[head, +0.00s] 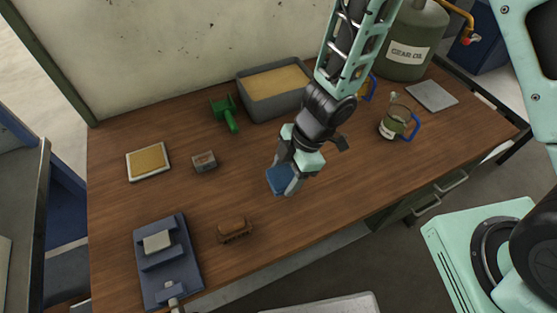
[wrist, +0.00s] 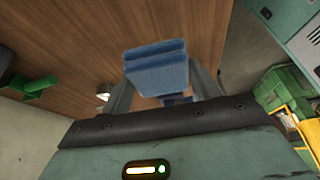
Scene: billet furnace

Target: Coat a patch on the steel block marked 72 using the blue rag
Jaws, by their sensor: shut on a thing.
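My gripper (head: 286,181) is shut on the blue rag (head: 278,178), above the middle of the wooden bench. In the wrist view the folded rag (wrist: 155,65) sits between the two fingers. A small grey block (head: 204,161) lies on the bench to the left of my gripper, apart from it. Another pale grey block (head: 157,241) sits in a blue-grey vise-like fixture (head: 180,265) at the front left. I cannot read the number 72 on either block.
A tray with a yellowish surface (head: 149,162) lies at the left. A green scoop or brush (head: 225,113) and a grey bin of tan material (head: 275,90) are behind. A brown brush-like thing (head: 234,229) is near the front. A jug (head: 398,123) and gear oil drum (head: 409,45) stand right.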

